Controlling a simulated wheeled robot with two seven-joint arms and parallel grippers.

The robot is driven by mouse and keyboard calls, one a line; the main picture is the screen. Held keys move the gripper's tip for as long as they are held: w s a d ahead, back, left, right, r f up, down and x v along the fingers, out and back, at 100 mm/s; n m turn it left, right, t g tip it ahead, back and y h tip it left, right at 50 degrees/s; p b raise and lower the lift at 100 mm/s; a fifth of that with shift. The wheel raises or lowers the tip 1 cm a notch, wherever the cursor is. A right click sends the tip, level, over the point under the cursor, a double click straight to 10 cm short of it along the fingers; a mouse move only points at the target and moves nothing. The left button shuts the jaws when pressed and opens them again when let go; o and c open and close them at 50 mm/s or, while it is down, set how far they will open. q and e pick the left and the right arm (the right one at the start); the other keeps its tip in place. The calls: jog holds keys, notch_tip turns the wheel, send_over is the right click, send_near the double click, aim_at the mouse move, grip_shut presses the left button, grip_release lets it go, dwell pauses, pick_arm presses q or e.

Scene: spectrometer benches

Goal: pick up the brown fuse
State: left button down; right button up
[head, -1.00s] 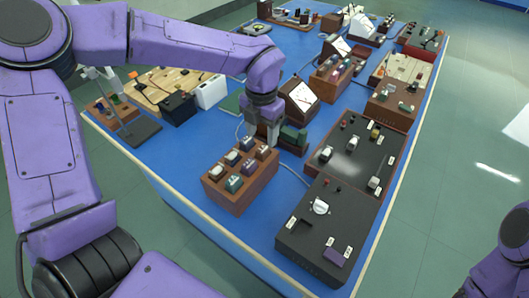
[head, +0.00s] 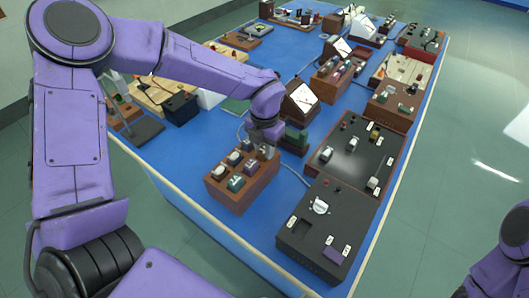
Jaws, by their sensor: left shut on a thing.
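A wooden block (head: 229,198) near the front of the blue bench holds several small fuses with pale or coloured tops. My left gripper (head: 264,154) reaches down from above to the block's back right corner. Its fingers are shut on a small fuse there, which I take to be the brown fuse; the fingers mostly hide it and its colour is hard to make out. A teal fuse (head: 236,183) and a purple one (head: 251,167) sit in the block close by. My right gripper is out of view; only part of that arm shows at the lower right.
A black box with a white knob (head: 320,206) stands right of the block. A dark panel (head: 345,155) and a green part (head: 294,137) lie behind it. A meter (head: 300,100) stands behind the gripper. Bare blue bench (head: 272,222) shows between block and black box.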

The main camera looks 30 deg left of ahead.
pick_arm(q)
jog(key=shift+r, duration=0.1)
jog(key=shift+r, duration=0.3)
notch_tip(320, 180, up, 3)
jog(key=shift+d+f+b, duration=0.15)
jog(key=shift+b, duration=0.15)
jog(key=s+d+r, duration=0.6)
jog(key=d+r, duration=0.6)
jog(key=shift+s+r+b, duration=0.3)
jog(key=shift+s+b, duration=0.05)
jog(key=shift+b, duration=0.05)
